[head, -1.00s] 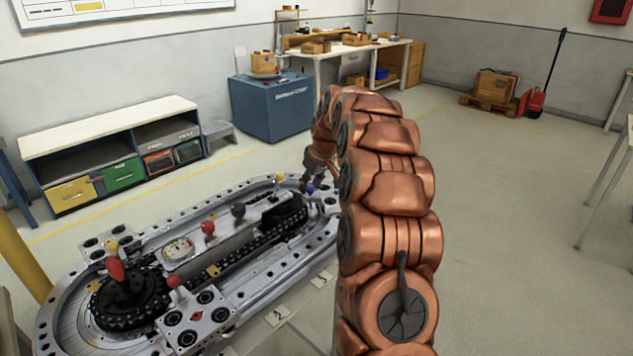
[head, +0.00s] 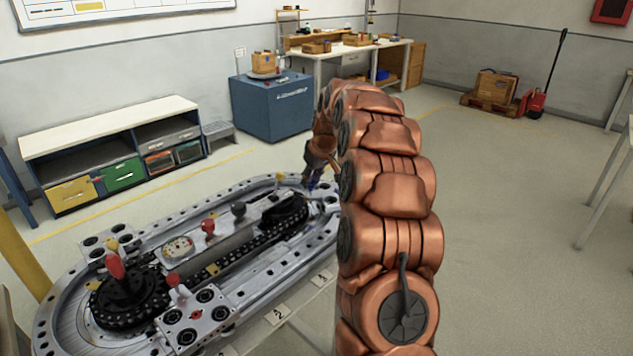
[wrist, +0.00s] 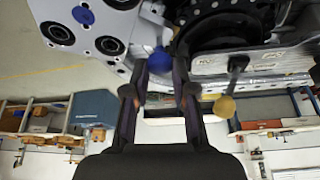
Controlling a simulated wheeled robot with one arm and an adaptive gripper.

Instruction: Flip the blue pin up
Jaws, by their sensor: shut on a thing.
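The blue pin (wrist: 160,61) has a round blue knob and shows between my two fingertips in the wrist view. My gripper (wrist: 161,70) is shut on it; the fingers stand on either side of the knob. In the head view my gripper (head: 313,178) is at the far right end of the metal ring track (head: 326,222), where only a small patch of blue shows under it. The pin's lower part is hard to make out, and I cannot tell its tilt.
A yellow knob (wrist: 224,105) on a dark stem is close to the right of my fingers in the wrist view. Red knobs (head: 208,226) and a black knob (head: 239,209) stand along the track. A blue cabinet (head: 272,106) is behind. Open floor lies to the right.

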